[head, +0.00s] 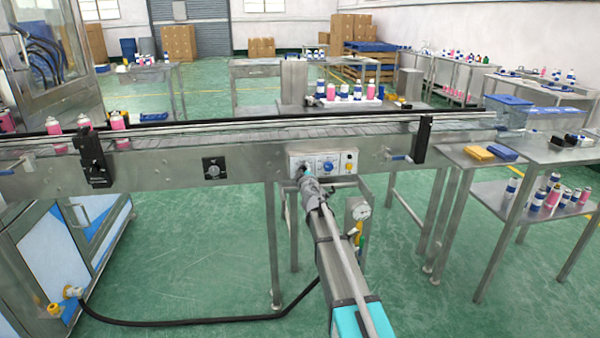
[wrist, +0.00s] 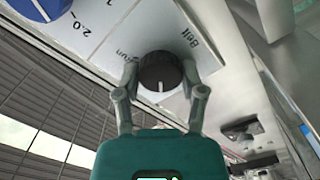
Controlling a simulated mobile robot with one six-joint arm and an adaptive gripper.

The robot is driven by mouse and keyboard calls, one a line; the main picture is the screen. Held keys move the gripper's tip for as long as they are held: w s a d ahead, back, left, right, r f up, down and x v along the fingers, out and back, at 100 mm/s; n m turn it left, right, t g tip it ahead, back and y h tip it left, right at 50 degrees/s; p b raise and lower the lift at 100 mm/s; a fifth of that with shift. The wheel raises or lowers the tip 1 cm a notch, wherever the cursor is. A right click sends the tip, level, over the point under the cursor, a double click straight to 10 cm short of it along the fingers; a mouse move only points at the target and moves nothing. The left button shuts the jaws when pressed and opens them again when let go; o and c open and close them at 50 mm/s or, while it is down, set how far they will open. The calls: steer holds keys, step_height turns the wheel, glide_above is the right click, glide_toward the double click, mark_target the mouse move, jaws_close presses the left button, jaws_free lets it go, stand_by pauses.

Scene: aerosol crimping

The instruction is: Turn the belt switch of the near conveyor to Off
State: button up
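The belt switch is a round black knob (wrist: 159,70) on a light panel, beside the printed word "Belt" and a partly hidden word ending in "un". Its white pointer line points down in the wrist view, toward my gripper's body. My gripper (wrist: 160,76) has one finger on each side of the knob, and both fingertips appear to touch it. In the head view my gripper (head: 305,175) is at the left end of the control panel (head: 323,155) on the near conveyor (head: 240,165), and it mostly hides the switch.
A blue dial (head: 328,167) sits close beside the switch, and it also shows in the wrist view (wrist: 38,6). A pressure gauge (head: 361,211) is below the panel. Pink cans (head: 118,122) stand on the belt at left. A side table (head: 550,150) is at right.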

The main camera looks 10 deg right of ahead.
steer(key=o, duration=0.3)
steer(key=shift+o, duration=0.2)
steer(key=shift+s, duration=0.1)
steer(key=s, duration=1.2)
